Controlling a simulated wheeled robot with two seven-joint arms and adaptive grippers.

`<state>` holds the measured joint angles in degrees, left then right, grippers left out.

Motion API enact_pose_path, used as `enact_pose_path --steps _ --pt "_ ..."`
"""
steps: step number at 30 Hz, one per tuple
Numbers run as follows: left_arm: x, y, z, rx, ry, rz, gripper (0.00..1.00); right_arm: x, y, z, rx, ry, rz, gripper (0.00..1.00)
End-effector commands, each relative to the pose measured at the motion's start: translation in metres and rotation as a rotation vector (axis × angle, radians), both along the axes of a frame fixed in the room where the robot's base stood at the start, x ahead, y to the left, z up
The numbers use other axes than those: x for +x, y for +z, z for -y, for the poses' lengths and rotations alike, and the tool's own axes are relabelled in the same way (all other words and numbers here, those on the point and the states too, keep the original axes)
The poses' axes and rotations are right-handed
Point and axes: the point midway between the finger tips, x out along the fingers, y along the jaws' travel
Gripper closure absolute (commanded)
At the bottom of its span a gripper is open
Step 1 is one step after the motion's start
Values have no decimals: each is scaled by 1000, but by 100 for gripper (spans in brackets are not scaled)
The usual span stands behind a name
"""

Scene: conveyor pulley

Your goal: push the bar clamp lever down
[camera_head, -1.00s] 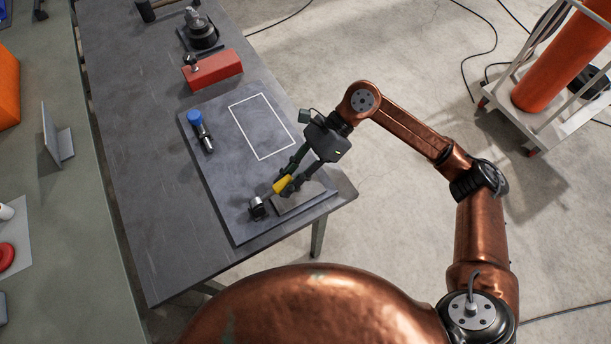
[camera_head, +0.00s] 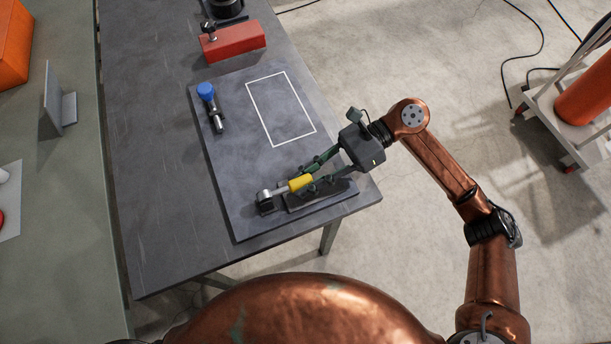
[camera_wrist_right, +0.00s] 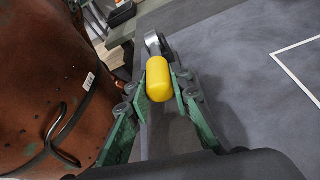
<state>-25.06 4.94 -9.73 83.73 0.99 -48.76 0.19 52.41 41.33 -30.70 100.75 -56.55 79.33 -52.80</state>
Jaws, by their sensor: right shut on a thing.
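The clamp lever is a silver arm with a yellow grip (camera_head: 301,183), hinged at a dark clamp body (camera_head: 266,201) near the front corner of the dark plate (camera_head: 250,130). A black bar piece (camera_head: 325,194) lies beside it, partly under my gripper. My right gripper (camera_head: 304,184) is shut on the yellow grip from the right. In the right wrist view the yellow grip (camera_wrist_right: 158,80) sits between the green-linked fingers of the gripper (camera_wrist_right: 159,84). The lever runs low, close to the bar; its exact angle is hard to tell. My left gripper is not in view.
A red block (camera_head: 232,41) stands behind the plate on the table (camera_head: 165,200). The middle of the plate is clear.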

Motion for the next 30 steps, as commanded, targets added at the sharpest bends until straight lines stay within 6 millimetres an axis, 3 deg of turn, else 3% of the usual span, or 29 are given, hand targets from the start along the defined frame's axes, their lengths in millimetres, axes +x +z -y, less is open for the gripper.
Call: enact_pose_path --steps 14,15,22,30 --pt "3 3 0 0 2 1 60 0 -2 0 5 -1 -6 100" --pt "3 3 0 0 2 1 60 0 -2 0 5 -1 -6 78" --pt "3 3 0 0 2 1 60 0 -2 0 5 -2 -5 62" --pt "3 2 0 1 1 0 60 1 -1 1 5 -2 -5 62"
